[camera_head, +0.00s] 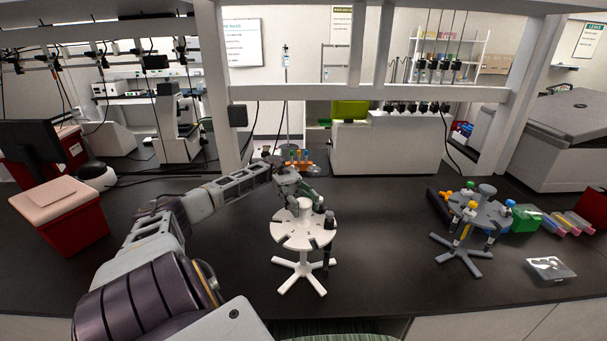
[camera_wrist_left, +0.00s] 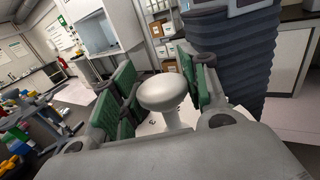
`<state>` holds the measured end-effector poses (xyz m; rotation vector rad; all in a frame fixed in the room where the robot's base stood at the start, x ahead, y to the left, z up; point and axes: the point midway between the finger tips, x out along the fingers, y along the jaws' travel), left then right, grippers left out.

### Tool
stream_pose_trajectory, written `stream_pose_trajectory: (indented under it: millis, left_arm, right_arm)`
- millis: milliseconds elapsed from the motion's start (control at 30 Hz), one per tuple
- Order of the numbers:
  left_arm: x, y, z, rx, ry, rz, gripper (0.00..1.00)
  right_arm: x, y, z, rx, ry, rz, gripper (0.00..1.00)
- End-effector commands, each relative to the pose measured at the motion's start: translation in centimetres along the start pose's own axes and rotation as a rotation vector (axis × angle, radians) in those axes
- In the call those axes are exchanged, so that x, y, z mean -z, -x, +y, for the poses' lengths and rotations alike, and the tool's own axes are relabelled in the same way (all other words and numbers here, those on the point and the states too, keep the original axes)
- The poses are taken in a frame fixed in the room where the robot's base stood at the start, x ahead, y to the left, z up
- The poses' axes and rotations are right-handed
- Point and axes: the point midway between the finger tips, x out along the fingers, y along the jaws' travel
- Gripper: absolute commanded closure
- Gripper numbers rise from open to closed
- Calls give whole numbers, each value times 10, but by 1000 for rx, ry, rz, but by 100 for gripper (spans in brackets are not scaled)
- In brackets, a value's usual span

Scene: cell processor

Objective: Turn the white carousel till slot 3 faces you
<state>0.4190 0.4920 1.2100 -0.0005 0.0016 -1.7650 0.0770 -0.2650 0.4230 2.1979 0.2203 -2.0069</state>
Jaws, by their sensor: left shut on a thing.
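The white carousel (camera_head: 290,240) stands upright on the dark bench, in the middle of the head view. Its round slotted top sits on a post with a splayed foot. A dark pipette (camera_head: 327,245) hangs at its right side. My left gripper (camera_head: 307,196) reaches over the carousel top from behind. In the left wrist view the round white knob (camera_wrist_left: 166,92) of the carousel is between the green finger pads, and the gripper (camera_wrist_left: 160,95) is shut on it. My right gripper is in neither view.
A grey carousel (camera_head: 463,252) with several coloured pipettes stands at the right. Near it are a green box (camera_head: 525,219) and a clear packet (camera_head: 550,268). An orange rack (camera_head: 300,165) with tubes is behind my gripper. A red box (camera_head: 62,220) sits at the left.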

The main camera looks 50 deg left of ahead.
Motion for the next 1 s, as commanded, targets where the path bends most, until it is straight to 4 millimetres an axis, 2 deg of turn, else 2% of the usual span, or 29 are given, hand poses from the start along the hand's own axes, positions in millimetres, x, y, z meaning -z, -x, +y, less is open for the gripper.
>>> stream_pose_trajectory:
  millis: [33, 133, 167, 300, 733, 1000]
  left_arm:
    - [-6, 2, 1, -5, -10, -1, 98]
    - [-6, 2, 1, -5, -10, -2, 98]
    - [-6, 2, 1, -5, -10, -2, 52]
    - [-4, 1, 1, -4, -7, -1, 34]
    - [-3, 0, 0, -1, -2, -1, 32]
    - [-22, 0, 0, -1, -3, 0, 32]
  right_arm:
    - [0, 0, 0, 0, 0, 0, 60]
    - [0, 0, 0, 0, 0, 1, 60]
    - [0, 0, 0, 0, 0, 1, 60]
    - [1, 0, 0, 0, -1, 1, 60]
    - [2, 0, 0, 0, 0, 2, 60]
    - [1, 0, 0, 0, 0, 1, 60]
